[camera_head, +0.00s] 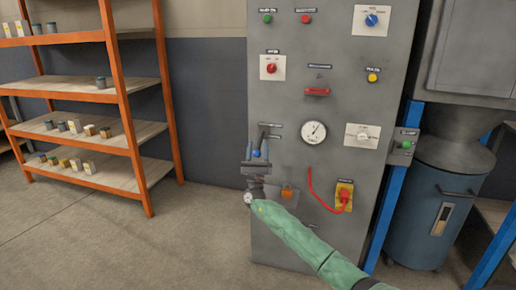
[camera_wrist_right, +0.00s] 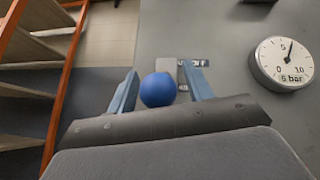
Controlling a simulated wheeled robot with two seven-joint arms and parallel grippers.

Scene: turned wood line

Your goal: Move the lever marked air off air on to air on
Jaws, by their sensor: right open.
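The air lever ends in a round blue knob (camera_wrist_right: 158,89), which shows large in the right wrist view. The lever's grey plate lies behind the knob on the panel, with a partly hidden label (camera_wrist_right: 192,63). My right gripper (camera_wrist_right: 160,86) is open, with one blue finger on each side of the knob and small gaps visible. In the head view my right gripper (camera_head: 257,152) is at the panel's left side, with the blue knob (camera_head: 256,154) between its fingers. The fingers and wrist hide part of the lever. My left gripper is not in view.
The grey panel (camera_head: 290,110) carries a pressure gauge (camera_head: 313,132), a red handle (camera_head: 317,91), several knobs and buttons, and a red cable (camera_head: 318,195) at a yellow switch (camera_head: 344,196). An orange shelf (camera_head: 112,70) stands left. A blue drum (camera_head: 433,220) stands right.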

